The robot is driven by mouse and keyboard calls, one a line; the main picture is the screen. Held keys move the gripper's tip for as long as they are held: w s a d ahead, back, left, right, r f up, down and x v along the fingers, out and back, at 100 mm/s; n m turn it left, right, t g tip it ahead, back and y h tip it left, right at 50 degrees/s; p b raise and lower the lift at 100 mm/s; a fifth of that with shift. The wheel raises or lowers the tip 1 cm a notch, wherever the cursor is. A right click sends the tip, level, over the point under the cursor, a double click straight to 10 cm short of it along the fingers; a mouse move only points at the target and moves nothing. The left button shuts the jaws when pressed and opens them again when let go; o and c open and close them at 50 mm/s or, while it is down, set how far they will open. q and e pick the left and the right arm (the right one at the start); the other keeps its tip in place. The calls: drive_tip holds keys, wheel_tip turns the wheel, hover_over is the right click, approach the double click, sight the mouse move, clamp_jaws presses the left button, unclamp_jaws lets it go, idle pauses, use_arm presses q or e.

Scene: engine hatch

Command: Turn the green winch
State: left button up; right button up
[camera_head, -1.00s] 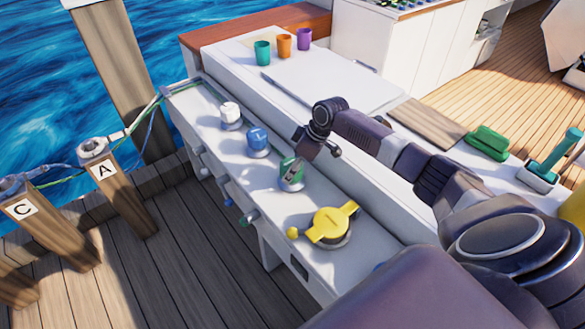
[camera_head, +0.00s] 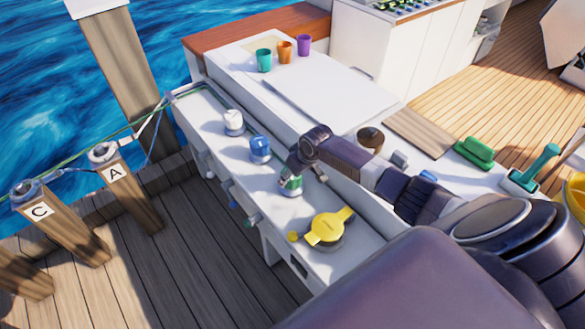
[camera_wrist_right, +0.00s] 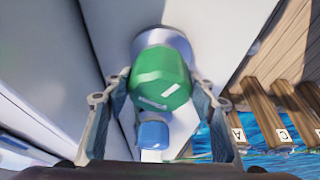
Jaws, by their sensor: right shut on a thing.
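The green winch (camera_head: 291,186) stands on the white side ledge of the boat, between the blue winch (camera_head: 260,149) and the yellow winch (camera_head: 329,228). In the head view my right gripper (camera_head: 292,174) is over it and hides part of its top. In the right wrist view the green winch top (camera_wrist_right: 161,77) lies between the two fingers of my right gripper (camera_wrist_right: 163,100), which are shut on its sides. The blue winch (camera_wrist_right: 153,135) shows beyond it there. My left gripper is not in view.
A white winch (camera_head: 233,122) stands farther along the ledge. Teal, orange and purple cups (camera_head: 284,51) stand on the cabin top.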

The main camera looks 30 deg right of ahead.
drive_tip(key=shift+a+m+h+p, duration=0.1)
drive_tip(key=shift+m+h+p, duration=0.3)
drive_tip(key=shift+m+p, duration=0.75)
drive_tip(key=o, duration=1.2)
drive_tip(key=shift+c, duration=0.2)
drive_tip(key=v, duration=1.2)
drive_tip(key=shift+f, duration=0.1)
